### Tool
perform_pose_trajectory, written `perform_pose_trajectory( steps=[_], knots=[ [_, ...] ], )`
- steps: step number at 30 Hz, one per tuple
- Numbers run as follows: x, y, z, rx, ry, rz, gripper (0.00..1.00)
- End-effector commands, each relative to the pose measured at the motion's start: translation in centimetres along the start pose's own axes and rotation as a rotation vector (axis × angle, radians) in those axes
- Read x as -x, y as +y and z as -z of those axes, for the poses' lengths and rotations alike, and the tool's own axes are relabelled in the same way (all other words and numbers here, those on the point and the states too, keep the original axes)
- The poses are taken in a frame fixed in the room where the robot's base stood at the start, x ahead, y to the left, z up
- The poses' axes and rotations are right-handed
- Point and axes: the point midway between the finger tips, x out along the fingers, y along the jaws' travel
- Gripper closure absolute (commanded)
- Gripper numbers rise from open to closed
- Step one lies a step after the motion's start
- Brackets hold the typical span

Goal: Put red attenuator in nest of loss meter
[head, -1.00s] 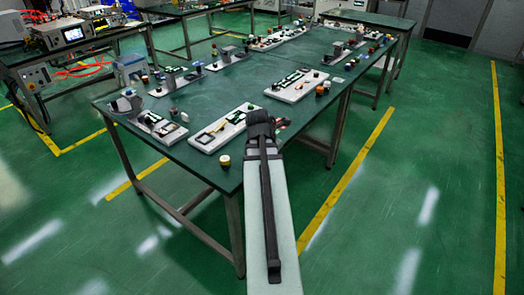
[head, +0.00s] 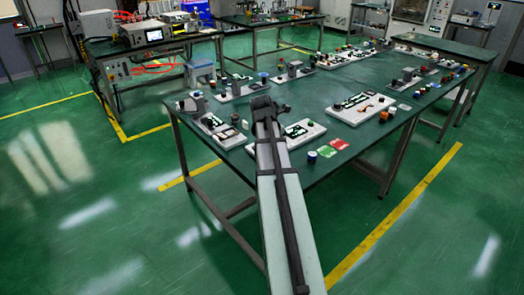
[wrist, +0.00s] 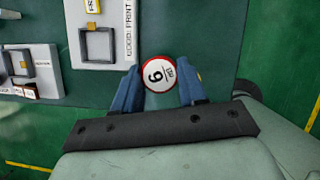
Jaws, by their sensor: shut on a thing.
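My gripper (wrist: 158,86) has its two blue fingers on either side of a round disc, the red attenuator (wrist: 158,72). The disc has a white face, a red rim and a large digit with small lettering. Left of it in the wrist view is a white board with a square, grey-framed nest (wrist: 98,45) and the words "GOOD: PRINT". I cannot tell for sure that this is the loss meter. The disc is to the right of that board, apart from the nest. In the head view my gripper (head: 262,103) is over the table's near left part, and the disc is hidden.
Another white board (wrist: 30,72) with a small square nest is at the wrist view's left. More boards stand on the green table (head: 300,97).

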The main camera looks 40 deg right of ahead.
Motion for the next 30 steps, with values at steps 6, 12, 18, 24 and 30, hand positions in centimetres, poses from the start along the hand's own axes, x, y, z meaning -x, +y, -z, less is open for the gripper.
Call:
perform_pose_trajectory(
  steps=[6,12,18,24,30],
  knots=[
    [1.6,8.7,-3.7,0.044,-0.001,-0.018,1.0],
    [1.6,11.2,-6.2,0.036,0.0,-0.014,1.0],
    [1.2,11.5,-6.5,0.031,0.0,-0.012,1.0],
    [-0.9,11.2,-5.3,0.028,0.001,-0.009,1.0],
    [-3.8,11.2,-4.2,0.027,0.001,-0.009,1.0]
  ],
)
